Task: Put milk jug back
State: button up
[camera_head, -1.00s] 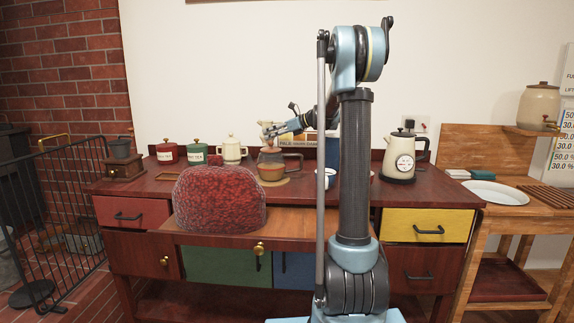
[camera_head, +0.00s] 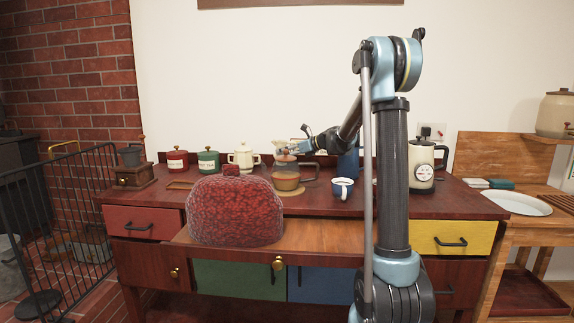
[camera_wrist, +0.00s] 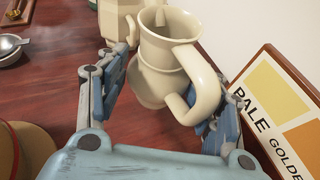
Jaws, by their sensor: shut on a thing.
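The milk jug (camera_wrist: 165,65) is cream, with a wide open mouth and a curved handle. It stands between the two fingers of my gripper (camera_wrist: 165,95) in the wrist view. My gripper is shut on it, with one finger on each side. In the head view my gripper (camera_head: 292,148) is small, towards the back of the dark red desk (camera_head: 330,207). A little of the cream jug (camera_head: 280,143) shows at its tip. Whether the jug's base touches the desk cannot be told.
A cream lidded pot (camera_head: 243,157) stands left of my gripper, beside green (camera_head: 208,160) and red (camera_head: 177,160) canisters. A framed sign (camera_wrist: 275,105) is close beside the jug's handle.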

jog(key=shift+f, duration=2)
jog(key=o, duration=1.4)
jog(key=v, duration=1.2)
